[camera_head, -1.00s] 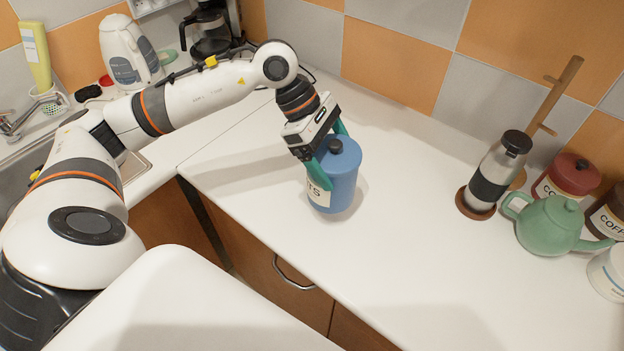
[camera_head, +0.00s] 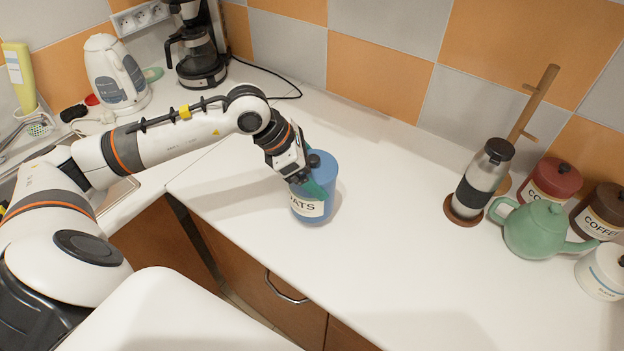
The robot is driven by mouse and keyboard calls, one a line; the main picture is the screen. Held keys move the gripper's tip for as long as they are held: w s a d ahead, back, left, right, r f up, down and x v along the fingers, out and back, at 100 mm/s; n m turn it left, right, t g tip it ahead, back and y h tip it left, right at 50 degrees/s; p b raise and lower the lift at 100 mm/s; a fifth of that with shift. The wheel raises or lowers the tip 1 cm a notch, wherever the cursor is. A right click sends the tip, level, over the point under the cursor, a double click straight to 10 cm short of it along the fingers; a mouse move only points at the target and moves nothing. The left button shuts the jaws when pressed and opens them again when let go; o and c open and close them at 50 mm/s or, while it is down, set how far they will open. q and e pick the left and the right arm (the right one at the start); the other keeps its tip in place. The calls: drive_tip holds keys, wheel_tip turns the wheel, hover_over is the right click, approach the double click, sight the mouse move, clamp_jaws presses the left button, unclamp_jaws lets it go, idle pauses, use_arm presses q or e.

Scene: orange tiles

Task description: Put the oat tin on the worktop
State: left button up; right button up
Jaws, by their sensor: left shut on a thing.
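The oat tin is a blue cylinder (camera_head: 323,196) with a dark knob on its lid and a cream label ending in "ATS". It is upright at the worktop (camera_head: 400,270), left of the middle of the view. I cannot tell whether its base touches the surface. My left gripper (camera_head: 312,180), with green fingers, is shut on the tin near its top left side. The gripper covers part of the lid and upper wall. My right gripper is not in view.
At the right stand a glass and steel flask (camera_head: 480,180) on a brown coaster, a green teapot (camera_head: 540,228), a red tin (camera_head: 550,182), a brown coffee tin (camera_head: 603,212) and a white tin (camera_head: 602,270). A coffee maker (camera_head: 200,50) and kettle (camera_head: 117,75) stand at the back left. The middle worktop is clear.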

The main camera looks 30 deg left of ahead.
use_arm(q)
wheel_tip(320, 180, down, 3)
drive_tip(key=shift+r+p, duration=0.1)
drive_tip(key=shift+p, duration=0.35)
drive_tip(key=shift+f, duration=0.25)
drive_tip(key=shift+f, duration=0.1)
drive_tip(key=o, duration=1.8)
drive_tip(key=shift+c, duration=0.2)
drive_tip(key=shift+s+a+r, duration=0.1)
drive_tip(key=shift+a+r, duration=0.1)
drive_tip(key=shift+r, duration=0.1)
drive_tip(key=b+v, duration=0.3)
drive_tip(key=v, duration=0.8)
drive_tip(key=shift+r, duration=0.25)
